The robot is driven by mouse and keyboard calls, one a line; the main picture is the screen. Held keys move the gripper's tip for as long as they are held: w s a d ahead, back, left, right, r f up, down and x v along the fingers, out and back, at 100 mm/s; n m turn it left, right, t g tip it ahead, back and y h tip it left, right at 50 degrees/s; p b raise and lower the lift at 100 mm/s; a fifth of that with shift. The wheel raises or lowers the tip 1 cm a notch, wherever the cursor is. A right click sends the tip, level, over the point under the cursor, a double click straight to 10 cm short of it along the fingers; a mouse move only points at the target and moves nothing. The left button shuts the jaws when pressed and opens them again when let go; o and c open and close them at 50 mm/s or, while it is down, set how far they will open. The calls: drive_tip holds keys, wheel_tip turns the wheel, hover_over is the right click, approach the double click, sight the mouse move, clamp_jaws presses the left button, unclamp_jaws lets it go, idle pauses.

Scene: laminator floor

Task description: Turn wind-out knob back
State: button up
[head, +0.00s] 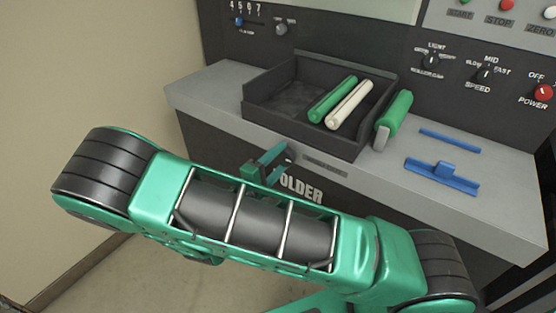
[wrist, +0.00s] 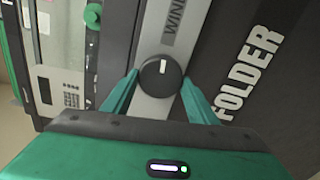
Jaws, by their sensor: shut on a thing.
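The wind-out knob (wrist: 161,77) is a round black dial with a white mark near its upper edge. It is set on a light grey strip lettered "WIND", the rest cut off, on the dark front panel (wrist: 225,25). My gripper (wrist: 161,82) has one green finger on each side of the knob and is shut on it. In the head view my gripper (head: 276,160) is at the machine's front, just left of the label strip and above the word "FOLDER". The knob is mostly hidden there.
A black tray (head: 255,115) on the grey ledge holds a green roller (head: 333,99) and a cream roller (head: 349,104). A green-handled roller (head: 395,115) and blue pieces (head: 441,176) lie to its right. Control panels rise behind. A beige wall stands at left.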

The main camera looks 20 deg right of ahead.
drive_tip(key=n, duration=0.4)
drive_tip(key=shift+a+f+n, duration=0.2)
drive_tip(key=shift+f+n, duration=0.05)
drive_tip(key=shift+n, duration=0.15)
drive_tip(key=n, duration=0.3)
drive_tip(key=shift+f+n, duration=0.1)
drive_tip(key=shift+n, duration=0.2)
drive_tip(key=n, duration=0.4)
drive_tip(key=shift+s+d+f, duration=0.1)
drive_tip(key=shift+s+d+n, duration=0.1)
drive_tip(key=shift+n, duration=2)
drive_tip(key=o, duration=1)
drive_tip(key=shift+d, duration=0.1)
